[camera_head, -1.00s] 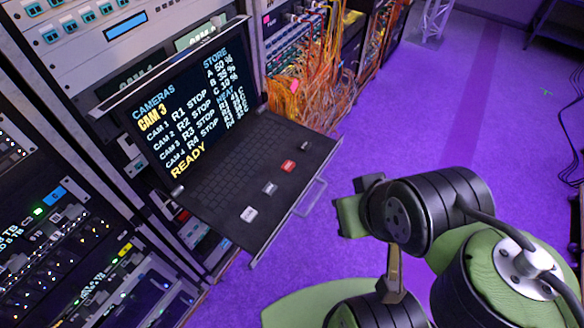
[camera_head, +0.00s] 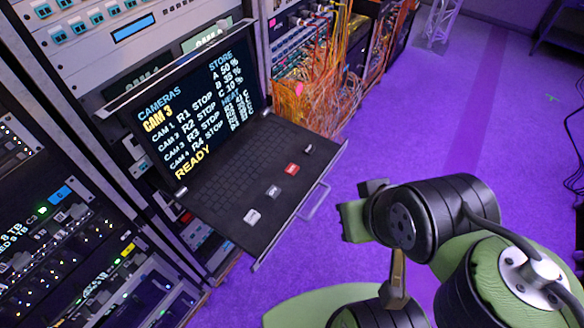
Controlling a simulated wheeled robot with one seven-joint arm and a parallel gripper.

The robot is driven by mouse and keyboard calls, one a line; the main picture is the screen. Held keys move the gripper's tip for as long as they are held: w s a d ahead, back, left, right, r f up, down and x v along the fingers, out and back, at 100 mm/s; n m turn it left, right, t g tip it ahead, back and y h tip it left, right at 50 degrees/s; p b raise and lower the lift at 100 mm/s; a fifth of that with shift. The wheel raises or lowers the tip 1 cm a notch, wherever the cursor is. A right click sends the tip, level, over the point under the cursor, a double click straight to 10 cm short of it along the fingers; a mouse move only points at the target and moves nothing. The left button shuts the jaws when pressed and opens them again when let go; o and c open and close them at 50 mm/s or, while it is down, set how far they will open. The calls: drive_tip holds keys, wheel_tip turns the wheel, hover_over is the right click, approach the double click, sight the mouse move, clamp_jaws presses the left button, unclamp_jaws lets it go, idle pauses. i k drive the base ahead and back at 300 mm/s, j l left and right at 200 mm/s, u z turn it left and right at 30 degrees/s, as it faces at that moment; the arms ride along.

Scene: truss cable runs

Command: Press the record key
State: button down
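A pull-out console drawer (camera_head: 232,215) has a keyboard and a row of separate keys along its front side. One key is red (camera_head: 292,168), with markings too small to read. A white key (camera_head: 253,216), a grey key (camera_head: 273,191) and a small dark key (camera_head: 308,148) lie in the same row. The raised screen (camera_head: 190,115) reads CAMERAS, CAM 3, STOP beside R1 to R4, and READY in yellow. My folded arm is at the lower right, apart from the drawer. Its near end shows a dark and green part; I cannot make out gripper fingers there.
The drawer's metal handle (camera_head: 314,201) sticks out towards my arm. Equipment racks (camera_head: 60,240) stand at the left. Orange cables (camera_head: 305,100) hang behind the drawer. Purple floor (camera_head: 430,120) is open at the right, with dark cables (camera_head: 574,140) at its edge.

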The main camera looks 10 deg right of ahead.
sight(292, 169)
drive_tip(key=j+u, duration=0.4)
drive_tip(key=i+j+u, duration=0.1)
drive_tip(key=u, duration=0.35)
